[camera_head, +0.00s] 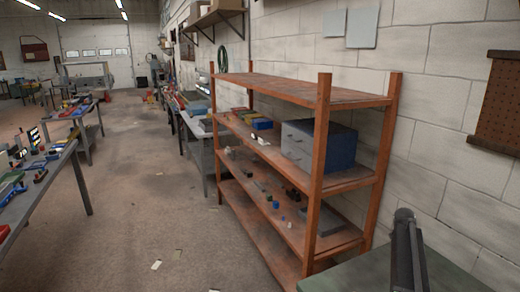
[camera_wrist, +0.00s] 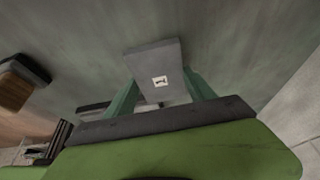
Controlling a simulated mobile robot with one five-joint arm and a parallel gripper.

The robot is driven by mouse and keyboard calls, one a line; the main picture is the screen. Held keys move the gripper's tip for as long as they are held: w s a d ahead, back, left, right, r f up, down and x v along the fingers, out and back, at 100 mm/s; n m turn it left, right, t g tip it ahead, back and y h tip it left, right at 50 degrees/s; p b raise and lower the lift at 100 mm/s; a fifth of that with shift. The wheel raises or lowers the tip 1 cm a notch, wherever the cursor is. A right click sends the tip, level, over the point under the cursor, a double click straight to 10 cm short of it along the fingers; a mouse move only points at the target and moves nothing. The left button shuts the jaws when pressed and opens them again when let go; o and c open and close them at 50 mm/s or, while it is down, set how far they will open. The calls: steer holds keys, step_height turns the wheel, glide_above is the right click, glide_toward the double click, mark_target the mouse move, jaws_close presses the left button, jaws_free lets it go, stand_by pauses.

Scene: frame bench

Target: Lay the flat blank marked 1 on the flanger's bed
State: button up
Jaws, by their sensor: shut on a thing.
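The flat blank (camera_wrist: 152,61) is a grey plate with a white label that bears a dark mark, seemingly a 1. It shows in the upper middle of the wrist view. My gripper (camera_wrist: 161,86) is shut on it, with a green finger at each side of the plate. The blank lies over a grey-green surface; I cannot tell whether it touches it. I cannot make out the flanger or its bed for sure in either view. The gripper and blank do not show in the head view.
In the wrist view, a dark block with a brown face (camera_wrist: 17,88) stands at left. In the head view, a green-grey bench top (camera_head: 350,279) is at lower right, beside an orange shelf rack (camera_head: 318,165). Open floor (camera_head: 130,200) lies left of the rack.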

step_height(320, 180, up, 8)
steer(key=p, duration=0.7)
steer(key=shift+p, duration=0.3)
steer(key=shift+f+b, duration=4.1)
steer(key=shift+r+p, duration=4.1)
step_height(320, 180, down, 8)
steer(key=b, duration=0.8)
steer(key=shift+f, duration=0.1)
steer(key=shift+r, duration=0.3)
